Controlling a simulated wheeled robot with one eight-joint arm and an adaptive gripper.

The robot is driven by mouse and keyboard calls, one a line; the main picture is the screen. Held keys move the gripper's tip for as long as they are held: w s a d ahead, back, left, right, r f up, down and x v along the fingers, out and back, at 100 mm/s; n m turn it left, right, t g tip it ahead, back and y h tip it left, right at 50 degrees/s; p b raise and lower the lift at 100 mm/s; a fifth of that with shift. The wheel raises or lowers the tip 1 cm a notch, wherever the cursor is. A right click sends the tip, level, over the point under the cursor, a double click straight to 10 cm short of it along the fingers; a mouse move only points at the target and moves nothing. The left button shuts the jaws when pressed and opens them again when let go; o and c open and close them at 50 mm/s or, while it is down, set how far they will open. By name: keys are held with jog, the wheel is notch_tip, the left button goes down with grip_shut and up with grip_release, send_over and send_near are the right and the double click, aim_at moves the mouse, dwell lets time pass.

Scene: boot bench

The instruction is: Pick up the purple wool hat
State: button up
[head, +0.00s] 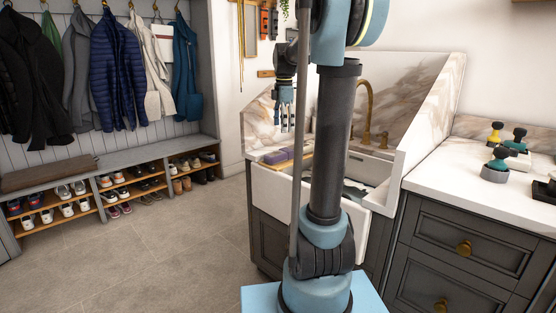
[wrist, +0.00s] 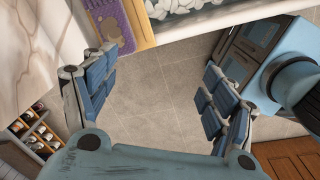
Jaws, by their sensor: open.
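No clearly recognisable purple wool hat shows in either view. A purple item (head: 275,157) lies on the sink's left ledge in the head view. A purple piece with tan patches (wrist: 112,22) shows on a wooden board at the top of the wrist view. I cannot tell whether either is the hat. My gripper (head: 287,122) hangs fingers down above the area left of the sink. In the wrist view its fingers (wrist: 158,68) are spread wide, with only floor tiles between them.
The white sink (head: 376,170) with a brass tap stands behind my arm. A marble counter (head: 450,190) at right holds brushes. At left, a boot bench (head: 150,158) holds several shoes on its shelves, with coats (head: 118,75) hanging above. The tiled floor (head: 165,240) before it is clear.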

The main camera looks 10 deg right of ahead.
jog(key=w+n, duration=0.5)
jog(key=w, duration=0.5)
send_over(279, 152)
jog(key=shift+n+g, duration=0.3)
jog(key=shift+n, duration=0.1)
jog(key=f, duration=1.1)
jog(key=shift+w, duration=0.25)
jog(key=shift+s+f, duration=0.15)
jog(key=shift+f, duration=1.3)
jog(key=shift+s+f, duration=0.1)
jog(key=shift+f, duration=1.35)
jog(key=c, duration=1.2)
